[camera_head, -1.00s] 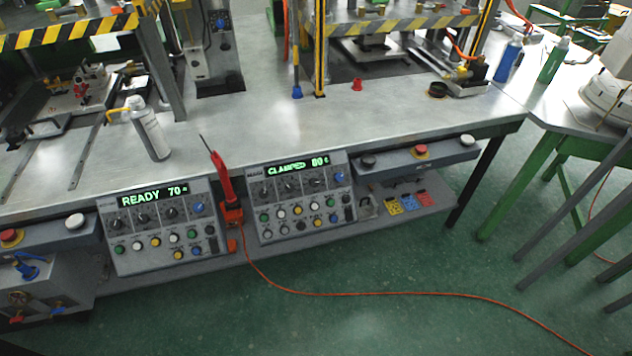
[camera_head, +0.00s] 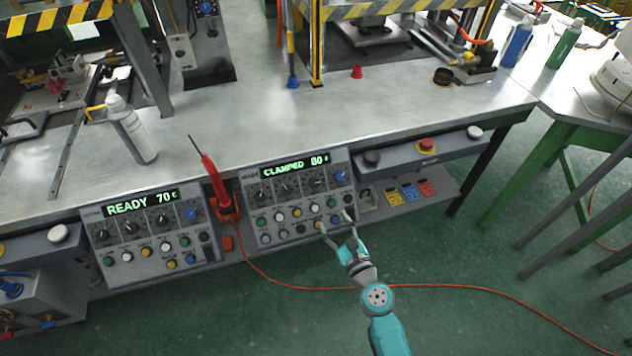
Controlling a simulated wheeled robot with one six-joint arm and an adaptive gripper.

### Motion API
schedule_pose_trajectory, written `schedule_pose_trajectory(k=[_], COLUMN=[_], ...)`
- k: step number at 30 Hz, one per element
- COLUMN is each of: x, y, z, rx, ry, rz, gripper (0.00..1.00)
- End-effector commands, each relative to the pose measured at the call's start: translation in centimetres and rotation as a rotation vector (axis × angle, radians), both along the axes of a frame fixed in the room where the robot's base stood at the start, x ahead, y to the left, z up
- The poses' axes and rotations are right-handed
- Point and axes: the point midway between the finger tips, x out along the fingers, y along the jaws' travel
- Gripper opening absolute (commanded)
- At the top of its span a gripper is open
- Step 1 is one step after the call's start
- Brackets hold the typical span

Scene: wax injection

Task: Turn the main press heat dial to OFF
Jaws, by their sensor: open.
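Two control panels hang on the front of the bench. The right panel (camera_head: 272,226) has a green display (camera_head: 296,167) reading CLAMPED 80 and a row of black dials (camera_head: 289,186) with a blue dial (camera_head: 340,176) at the right end. The left panel (camera_head: 125,236) has a display (camera_head: 142,202) reading READY 70, black dials and a blue dial (camera_head: 191,214). The dial labels are too small to read, so I cannot tell which is the heat dial. My gripper (camera_head: 335,222) is open and empty, its fingers over or before the right panel's lower right buttons; contact cannot be told.
A red soldering-iron-like tool (camera_head: 211,178) stands in a holder between the panels. Its orange cable (camera_head: 450,286) runs over the floor. An emergency stop (camera_head: 426,145) is right of the right panel. The floor in front is open.

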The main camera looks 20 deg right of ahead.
Motion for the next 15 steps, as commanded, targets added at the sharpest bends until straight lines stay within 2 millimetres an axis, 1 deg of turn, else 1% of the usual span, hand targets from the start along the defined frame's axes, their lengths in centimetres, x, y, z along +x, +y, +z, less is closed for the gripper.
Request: schedule_pose_trajectory(k=[1,3,8,11,15], x=[0.8,1.5,2.5,3.7,6.1], y=[0.0,-0.1,0.0,0.2,0.4], z=[0.3,0.6,0.7,0.8,0.8], rx=[0.041,0.080,0.103,0.102,0.099], ry=[-0.006,-0.010,-0.012,-0.014,-0.013], rz=[0.003,0.007,0.010,0.010,0.010], gripper=[0.56,0.56,0.56,0.56,0.56])
